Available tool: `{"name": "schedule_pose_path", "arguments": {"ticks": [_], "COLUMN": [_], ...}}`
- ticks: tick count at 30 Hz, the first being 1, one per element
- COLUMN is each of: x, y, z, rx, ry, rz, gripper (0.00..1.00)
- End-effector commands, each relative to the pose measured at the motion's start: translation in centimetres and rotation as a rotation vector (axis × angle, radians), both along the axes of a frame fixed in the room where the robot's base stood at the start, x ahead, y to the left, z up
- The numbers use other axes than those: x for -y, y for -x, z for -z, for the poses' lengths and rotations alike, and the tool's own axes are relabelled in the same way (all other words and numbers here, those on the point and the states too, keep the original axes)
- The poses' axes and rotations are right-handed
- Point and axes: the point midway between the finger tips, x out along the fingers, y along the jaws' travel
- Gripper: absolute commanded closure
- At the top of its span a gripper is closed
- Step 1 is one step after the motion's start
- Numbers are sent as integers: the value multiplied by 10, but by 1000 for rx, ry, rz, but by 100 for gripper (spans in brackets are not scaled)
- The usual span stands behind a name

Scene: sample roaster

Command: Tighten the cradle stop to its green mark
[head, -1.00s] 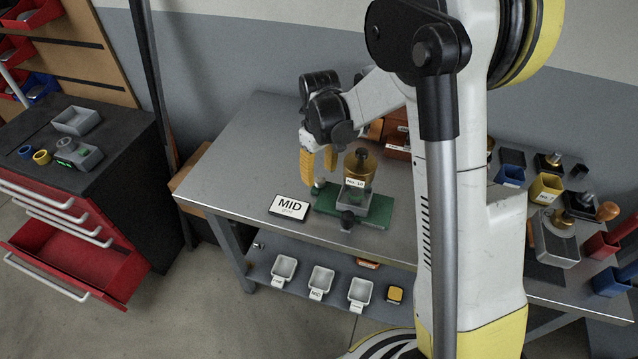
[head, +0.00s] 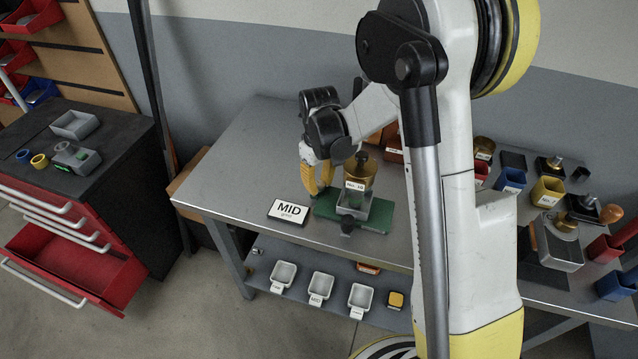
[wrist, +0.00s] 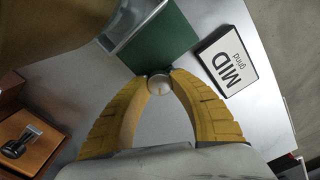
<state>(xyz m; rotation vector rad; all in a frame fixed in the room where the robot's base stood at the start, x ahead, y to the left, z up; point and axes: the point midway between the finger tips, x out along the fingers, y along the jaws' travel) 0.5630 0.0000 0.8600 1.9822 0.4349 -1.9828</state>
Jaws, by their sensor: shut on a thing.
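A green base (head: 376,217) stands on the grey bench and carries a grey cradle (head: 355,201) with a brass cup (head: 361,172) labelled "No. 18". A dark knob (head: 346,229) sticks out at the base's front. My gripper (head: 318,192) is at the base's left end, fingers pointing down. In the wrist view the yellow fingertips (wrist: 160,76) are shut on a small round pale-topped knob (wrist: 160,85), beside the end of the green base (wrist: 160,50). I cannot make out a green mark or the knob's angle to it.
A "MID grind" sign (head: 288,212) stands just left of the base. Wooden boxes are behind my gripper. Several cups and tools fill the bench's right side, including a yellow cup (head: 547,190). Small white trays (head: 321,286) sit on the lower shelf. The bench's front left is clear.

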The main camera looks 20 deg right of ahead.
Motion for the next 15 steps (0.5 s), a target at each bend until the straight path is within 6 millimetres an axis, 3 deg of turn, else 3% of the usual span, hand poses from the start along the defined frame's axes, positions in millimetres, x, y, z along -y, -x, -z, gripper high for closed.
{"name": "schedule_pose_path", "arguments": {"ticks": [8,15], "x": [0,0], "y": [0,-1], "z": [0,0], "rx": [1,1], "ry": [0,0], "rz": [74,248], "gripper": [100,100]}}
